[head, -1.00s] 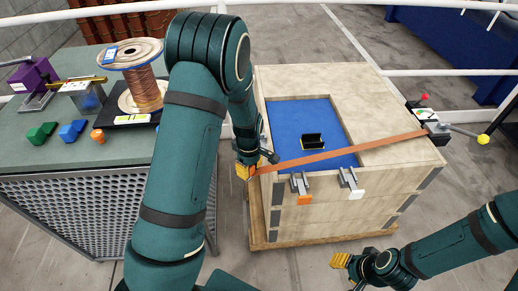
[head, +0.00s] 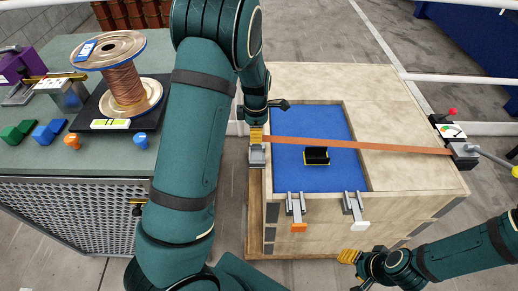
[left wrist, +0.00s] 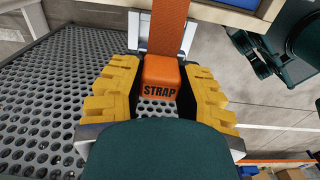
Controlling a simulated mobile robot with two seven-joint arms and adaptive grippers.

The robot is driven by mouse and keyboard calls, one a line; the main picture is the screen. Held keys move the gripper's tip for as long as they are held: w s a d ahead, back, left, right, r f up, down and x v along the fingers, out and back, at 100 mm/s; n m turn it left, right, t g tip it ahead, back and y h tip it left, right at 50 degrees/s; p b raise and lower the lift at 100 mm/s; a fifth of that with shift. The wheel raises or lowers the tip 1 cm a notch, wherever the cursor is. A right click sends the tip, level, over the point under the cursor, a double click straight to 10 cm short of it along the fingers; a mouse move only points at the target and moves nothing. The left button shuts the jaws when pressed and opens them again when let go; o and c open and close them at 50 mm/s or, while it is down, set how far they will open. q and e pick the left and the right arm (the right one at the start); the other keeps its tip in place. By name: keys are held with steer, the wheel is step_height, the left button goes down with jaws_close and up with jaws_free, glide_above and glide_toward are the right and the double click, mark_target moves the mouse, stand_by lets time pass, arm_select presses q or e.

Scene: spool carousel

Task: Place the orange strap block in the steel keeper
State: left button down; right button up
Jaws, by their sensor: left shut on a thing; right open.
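The orange strap block (left wrist: 160,78), marked STRAP, sits between the yellow fingers of my left gripper (left wrist: 158,95), which is shut on it. In the head view my left gripper (head: 257,132) is at the crate's left edge, and the arm partly hides the block. The steel keeper (head: 257,155) is a grey bracket on the crate's left side, just below the fingertips; its grey plate (left wrist: 137,28) shows behind the block in the wrist view. Whether block and keeper touch, I cannot tell. My right gripper (head: 350,256) is open and empty in front of the crate.
The orange strap (head: 360,146) runs across the wooden crate (head: 415,120) to a tensioner (head: 460,148) at the right. A small black holder (head: 316,157) sits on the blue inset. Two latches (head: 297,210) hang at the front. A bench (head: 45,155) with a copper spool (head: 125,80) stands left.

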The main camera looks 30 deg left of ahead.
arm_select(q)
step_height(320, 180, down, 8)
steer(key=shift+r+b, duration=0.1)
steer(key=shift+b, duration=0.85)
steer(key=c, duration=0.7)
jaws_free()
steer(key=shift+f, duration=0.2)
steer(key=shift+c, duration=0.2)
step_height(320, 180, up, 12)
steer(key=p, duration=0.3)
steer(key=shift+r, duration=0.15)
